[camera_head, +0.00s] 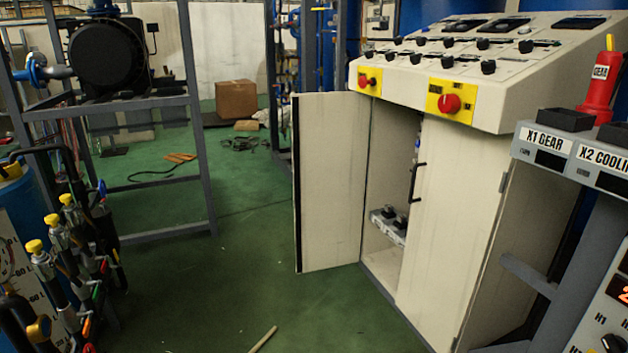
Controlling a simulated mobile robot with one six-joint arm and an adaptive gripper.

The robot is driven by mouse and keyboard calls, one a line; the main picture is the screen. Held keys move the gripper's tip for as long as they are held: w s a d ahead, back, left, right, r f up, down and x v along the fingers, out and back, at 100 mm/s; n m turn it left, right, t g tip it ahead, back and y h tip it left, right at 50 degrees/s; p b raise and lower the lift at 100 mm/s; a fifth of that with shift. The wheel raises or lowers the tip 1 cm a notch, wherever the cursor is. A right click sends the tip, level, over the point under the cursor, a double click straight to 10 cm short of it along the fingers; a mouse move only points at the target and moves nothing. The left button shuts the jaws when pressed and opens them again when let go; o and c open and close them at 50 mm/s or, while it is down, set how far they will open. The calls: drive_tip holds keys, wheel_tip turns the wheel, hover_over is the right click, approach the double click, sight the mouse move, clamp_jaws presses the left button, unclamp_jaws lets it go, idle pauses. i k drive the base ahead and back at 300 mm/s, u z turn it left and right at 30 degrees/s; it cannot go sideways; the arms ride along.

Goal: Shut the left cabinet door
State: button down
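The left cabinet door (331,182) of the cream control cabinet stands wide open, swung out to the left of the cabinet. Its lower edge hangs above the green floor. No handle shows on the visible face of the left door. My gripper is not in view.
The sloped console (480,60) above has black knobs and two red buttons on yellow plates. A grey metal frame (195,130) stands at left, with hoses and yellow-capped fittings (50,250) in front. A stick (263,339) lies on otherwise clear green floor before the door.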

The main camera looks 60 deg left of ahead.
sight(331, 131)
drive_tip(key=z, duration=0.7)
drive_tip(key=k, duration=1.1)
drive_tip(key=u, duration=1.65)
